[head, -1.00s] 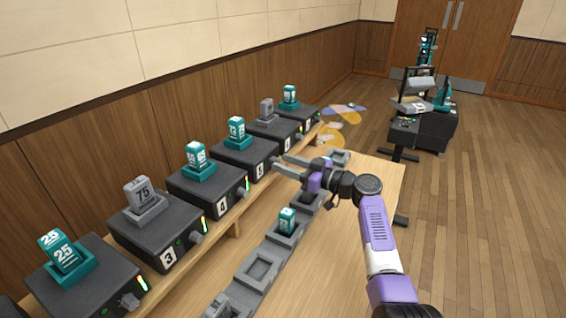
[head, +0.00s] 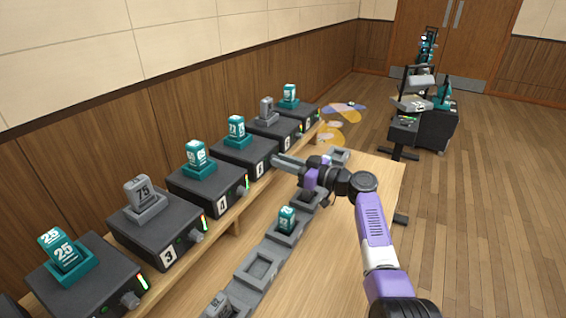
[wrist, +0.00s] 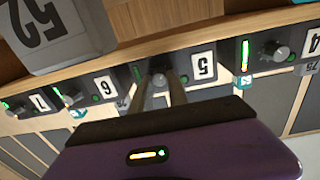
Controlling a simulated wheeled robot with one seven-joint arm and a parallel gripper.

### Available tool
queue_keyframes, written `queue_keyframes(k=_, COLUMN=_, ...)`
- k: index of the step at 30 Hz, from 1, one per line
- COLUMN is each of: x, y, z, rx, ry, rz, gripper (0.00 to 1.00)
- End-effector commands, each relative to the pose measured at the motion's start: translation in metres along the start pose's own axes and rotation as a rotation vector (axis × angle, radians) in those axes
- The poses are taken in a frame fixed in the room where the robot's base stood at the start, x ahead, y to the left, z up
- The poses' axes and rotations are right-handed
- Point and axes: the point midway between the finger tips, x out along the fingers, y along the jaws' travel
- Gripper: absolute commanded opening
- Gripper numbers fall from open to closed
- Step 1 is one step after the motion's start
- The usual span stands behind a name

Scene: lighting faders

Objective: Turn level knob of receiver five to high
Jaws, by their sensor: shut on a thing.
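Receiver five (head: 243,151) is a dark box on the wooden shelf with a teal block on top and a white "5" plate on its front. In the wrist view, which is upside down, the plate (wrist: 203,67) sits beside the level knob (wrist: 159,80). My gripper (head: 276,165) reaches the front of receiver five. In the wrist view its two fingers (wrist: 162,83) are on either side of the knob and shut on it. In the head view the gripper hides the knob.
Receiver four (head: 208,186) and receiver three (head: 160,230) stand to the left, receiver six (head: 275,130) to the right, with knobs on their fronts. A row of grey charging trays (head: 258,270) lies on the table below, one holding a teal pack (head: 287,219). Open floor lies right.

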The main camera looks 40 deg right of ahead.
Motion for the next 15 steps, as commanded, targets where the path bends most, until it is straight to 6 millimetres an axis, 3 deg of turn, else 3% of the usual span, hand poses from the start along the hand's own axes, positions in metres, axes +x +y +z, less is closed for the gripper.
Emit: queue_keyframes(k=15, x=-0.0003, y=0.001, z=0.0009, rx=0.359, ry=-0.019, rz=0.0, gripper=0.0)
